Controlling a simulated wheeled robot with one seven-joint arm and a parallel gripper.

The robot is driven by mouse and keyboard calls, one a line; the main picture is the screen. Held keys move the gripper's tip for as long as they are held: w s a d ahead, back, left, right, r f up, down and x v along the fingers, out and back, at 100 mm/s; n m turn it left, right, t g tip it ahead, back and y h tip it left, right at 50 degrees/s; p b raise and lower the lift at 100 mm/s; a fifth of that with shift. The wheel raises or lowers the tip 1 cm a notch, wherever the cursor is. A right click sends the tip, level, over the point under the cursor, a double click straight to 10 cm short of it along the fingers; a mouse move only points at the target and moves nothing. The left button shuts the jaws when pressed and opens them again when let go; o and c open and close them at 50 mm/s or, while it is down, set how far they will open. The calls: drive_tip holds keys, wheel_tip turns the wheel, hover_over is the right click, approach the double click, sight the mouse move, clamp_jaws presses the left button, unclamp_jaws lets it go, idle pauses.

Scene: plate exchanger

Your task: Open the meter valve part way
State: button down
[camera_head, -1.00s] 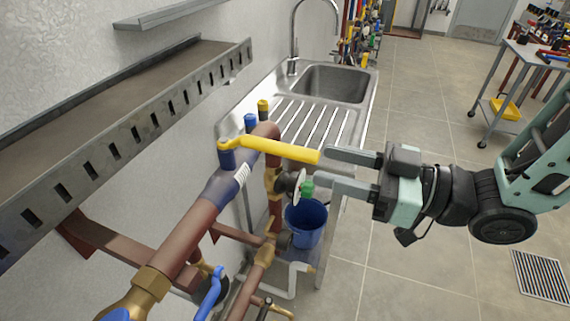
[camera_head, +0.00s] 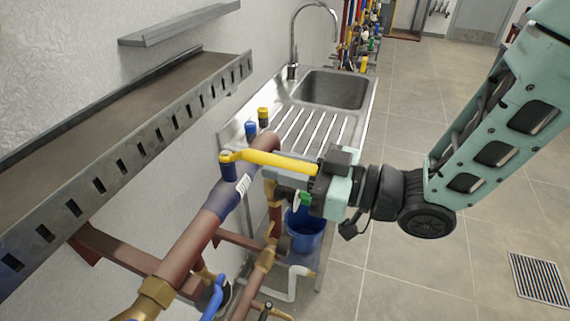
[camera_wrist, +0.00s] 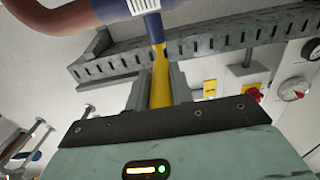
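The valve's long yellow lever (camera_head: 262,157) sits on a blue stem (camera_head: 228,166) at the top of the copper-brown pipe (camera_head: 198,240). It points right, across the pipe. My gripper (camera_head: 276,170) has come in from the right along the lever's free end. In the wrist view the yellow lever (camera_wrist: 160,82) runs between the two fingers of my gripper (camera_wrist: 159,76), which are close together with little or no gap beside it. The lever's tip is hidden by the gripper body.
A slotted metal tray (camera_head: 120,130) runs along the wall at left. A steel sink (camera_head: 335,90) is behind. A blue bucket (camera_head: 306,238) and a blue-handled valve (camera_head: 213,298) are below. The floor at right is open, with a drain grate (camera_head: 538,280).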

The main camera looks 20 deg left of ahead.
drive_tip(key=shift+w, duration=0.15)
drive_tip(key=shift+w+n+g, duration=0.6)
drive_tip(key=shift+n+g, duration=0.05)
drive_tip(key=shift+g, duration=0.35)
drive_tip(key=shift+w+n+g, duration=0.6)
drive_tip(key=shift+n+g, duration=0.05)
drive_tip(key=shift+g, duration=0.35)
drive_tip(key=shift+w+a+n+g+h, duration=0.15)
drive_tip(key=shift+w+n+g+h, duration=0.3)
drive_tip(key=shift+g, duration=0.45)
drive_tip(key=shift+w+a+n+g+h, duration=0.2)
drive_tip(key=shift+w+n+g, duration=0.3)
drive_tip(key=shift+n+g, duration=0.35)
drive_tip(key=shift+w+a+n+g+h, duration=0.15)
drive_tip(key=shift+w+n+g+h, duration=0.3)
drive_tip(key=shift+g, duration=0.5)
drive_tip(key=shift+w, duration=0.1)
drive_tip(key=c, duration=1.2)
unclamp_jaws()
